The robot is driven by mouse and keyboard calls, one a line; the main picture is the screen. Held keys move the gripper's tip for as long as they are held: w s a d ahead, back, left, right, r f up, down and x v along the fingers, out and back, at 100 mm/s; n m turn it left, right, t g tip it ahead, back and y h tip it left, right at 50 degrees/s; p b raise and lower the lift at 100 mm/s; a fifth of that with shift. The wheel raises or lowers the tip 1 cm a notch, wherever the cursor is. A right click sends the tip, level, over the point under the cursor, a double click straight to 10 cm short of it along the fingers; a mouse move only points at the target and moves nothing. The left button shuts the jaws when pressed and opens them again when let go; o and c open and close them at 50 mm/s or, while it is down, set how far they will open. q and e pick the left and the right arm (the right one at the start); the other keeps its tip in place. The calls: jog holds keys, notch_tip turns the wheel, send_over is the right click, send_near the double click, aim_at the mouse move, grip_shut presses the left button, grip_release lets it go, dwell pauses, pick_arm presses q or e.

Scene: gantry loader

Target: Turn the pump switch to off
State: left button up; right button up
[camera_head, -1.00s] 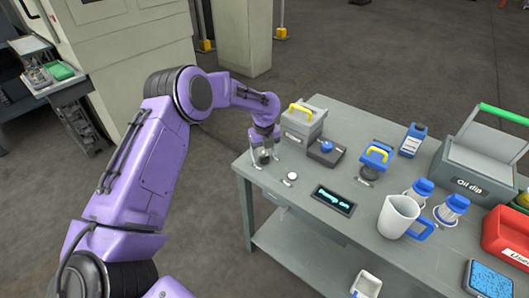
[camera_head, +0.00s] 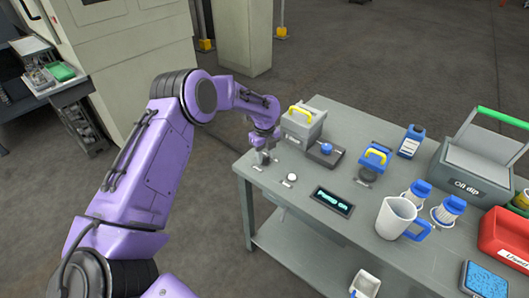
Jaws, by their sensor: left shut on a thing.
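My left gripper (camera_head: 262,158) points down at the left corner of the grey workbench (camera_head: 262,190). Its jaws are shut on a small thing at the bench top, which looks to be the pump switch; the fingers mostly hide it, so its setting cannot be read. A dark display (camera_head: 333,201) in the bench top reads "Pump on" in green letters. A round white button (camera_head: 292,178) sits between the gripper and the display. My right gripper is not in view.
A grey box with a yellow handle (camera_head: 303,122) stands close behind the gripper. A dark block with a blue knob (camera_head: 326,150) is to its right. Further right are a white jug (camera_head: 394,218), an oil dip box (camera_head: 470,168) and a red container (camera_head: 507,238).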

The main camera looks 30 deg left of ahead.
aim_at(265, 157)
pick_arm(q)
jog(key=n+p, duration=0.2)
jog(key=n, duration=0.2)
jog(key=shift+r+n, duration=0.15)
jog(key=shift+n, duration=0.15)
jog(key=n+p, duration=0.1)
jog(key=n, duration=0.3)
jog(key=shift+n, duration=0.3)
jog(key=shift+w, duration=0.1)
jog(key=o, duration=1.1)
jog(key=shift+c, duration=0.2)
notch_tip(265, 157, up, 10)
jog(key=b, duration=0.1)
jog(key=shift+r, duration=0.2)
